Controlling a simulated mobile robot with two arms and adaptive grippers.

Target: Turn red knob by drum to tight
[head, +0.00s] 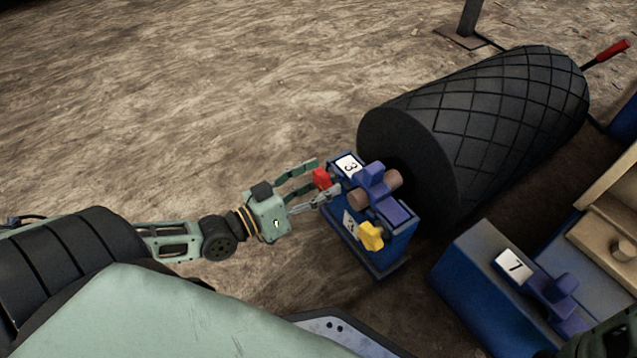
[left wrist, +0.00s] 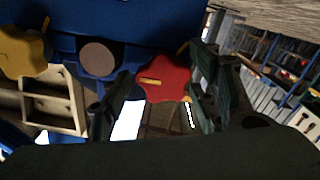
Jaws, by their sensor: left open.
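The red knob (head: 321,179) sits on the side of a blue bearing block (head: 375,255) at the near end of the black drum (head: 480,120). In the left wrist view the red knob (left wrist: 163,78) is lobed and bears a yellow mark that lies about level. My left gripper (head: 324,177) is open, with its fingers at either side of the red knob. In the left wrist view the fingers of the left gripper (left wrist: 160,95) stand apart and the knob shows between them. I cannot tell whether they touch it. My right gripper is not seen.
A yellow knob (head: 371,236) is on the same block, and it also shows in the left wrist view (left wrist: 22,52). A blue block labelled 7 (head: 480,275) stands at the lower right beside a tan box (head: 610,215). Bare ground lies left of the drum.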

